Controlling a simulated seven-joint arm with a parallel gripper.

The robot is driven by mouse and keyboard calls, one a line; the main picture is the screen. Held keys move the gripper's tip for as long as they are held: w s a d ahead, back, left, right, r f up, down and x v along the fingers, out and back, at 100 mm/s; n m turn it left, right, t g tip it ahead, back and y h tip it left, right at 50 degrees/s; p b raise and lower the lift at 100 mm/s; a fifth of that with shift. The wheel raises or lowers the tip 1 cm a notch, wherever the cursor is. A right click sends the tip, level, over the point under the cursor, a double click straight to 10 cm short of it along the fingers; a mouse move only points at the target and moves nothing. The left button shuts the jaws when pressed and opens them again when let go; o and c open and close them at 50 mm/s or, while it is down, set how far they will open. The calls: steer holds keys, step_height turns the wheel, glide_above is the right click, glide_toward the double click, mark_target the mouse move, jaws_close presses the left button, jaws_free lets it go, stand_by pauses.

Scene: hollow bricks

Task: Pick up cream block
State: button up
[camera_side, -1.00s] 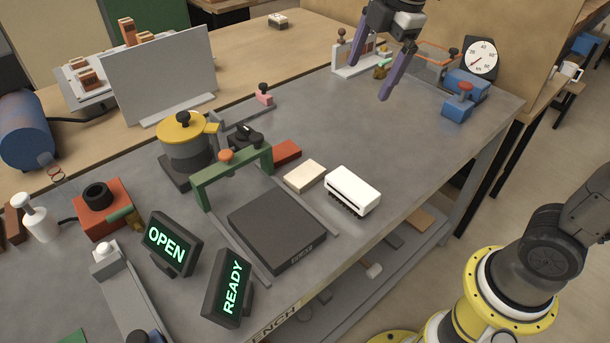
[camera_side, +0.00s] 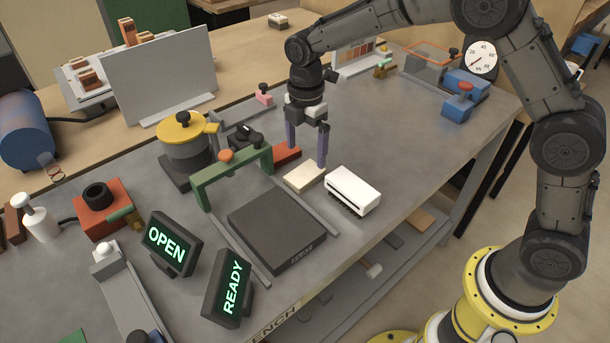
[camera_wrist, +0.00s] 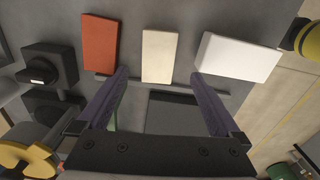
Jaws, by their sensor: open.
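The cream block (camera_side: 303,178) lies flat on the grey bench, between a red block and a white block. In the wrist view the cream block (camera_wrist: 159,56) lies ahead of the fingertips, in the middle between their lines. My gripper (camera_side: 307,148) points down close above the cream block in the side view, with its purple fingers apart. In the wrist view my gripper (camera_wrist: 160,80) is wide open with nothing between the fingers. The side view does not show clearly how high the fingertips are over the block.
The red block (camera_side: 286,153) and the white block (camera_side: 353,189) lie on either side. Open bench lies to the right and behind.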

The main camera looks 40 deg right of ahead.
mark_target(305, 173)
steer(key=shift+w+f, duration=0.15)
steer(key=shift+f, duration=3.2)
steer(key=shift+c, duration=0.3)
steer(key=c, duration=1.4)
jaws_close()
steer(key=shift+r, duration=0.15)
